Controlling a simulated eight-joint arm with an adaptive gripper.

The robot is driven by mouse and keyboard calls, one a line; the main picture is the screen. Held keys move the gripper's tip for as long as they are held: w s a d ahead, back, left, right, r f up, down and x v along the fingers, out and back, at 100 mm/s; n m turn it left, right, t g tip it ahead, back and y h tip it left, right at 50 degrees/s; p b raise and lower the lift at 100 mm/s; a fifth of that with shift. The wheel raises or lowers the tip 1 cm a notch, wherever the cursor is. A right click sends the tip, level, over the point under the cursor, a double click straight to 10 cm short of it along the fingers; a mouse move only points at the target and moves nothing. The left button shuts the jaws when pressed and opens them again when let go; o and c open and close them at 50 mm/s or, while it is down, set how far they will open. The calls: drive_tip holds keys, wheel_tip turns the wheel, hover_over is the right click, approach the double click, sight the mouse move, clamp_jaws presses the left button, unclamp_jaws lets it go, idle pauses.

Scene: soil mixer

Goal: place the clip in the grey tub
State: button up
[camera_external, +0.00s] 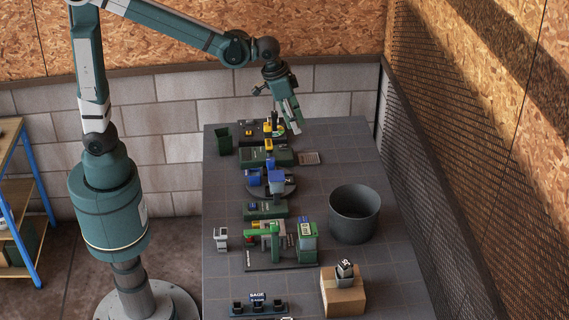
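The grey tub (340,222) is a dark, round, open container standing upright on the right side of the table. Its visible inside looks empty. My gripper (290,117) is at the far end of the table, pointing down beside a dark machine with yellow parts. It is well behind and to the left of the tub. Its fingers are small and partly merge with the things behind them, so I cannot tell whether they are open or shut, or hold anything. I cannot pick out the clip with certainty at this size.
A row of green and dark machines (281,247) runs along the table's left half. A dark green bin (223,141) stands at the far left. A cardboard box (344,297) with a small container on top is in front of the tub. The tabletop (345,155) behind the tub is clear.

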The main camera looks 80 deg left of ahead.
drive_tip(key=s+a+t, duration=0.1)
drive_tip(key=s+a, duration=0.2)
drive_tip(key=s, duration=1.1)
drive_tip(key=s+a+t, duration=0.2)
drive_tip(key=s+a, duration=0.1)
drive_tip(key=s, duration=1.2)
drive_tip(key=shift+a+r+t, duration=0.25)
drive_tip(key=shift+t, duration=0.05)
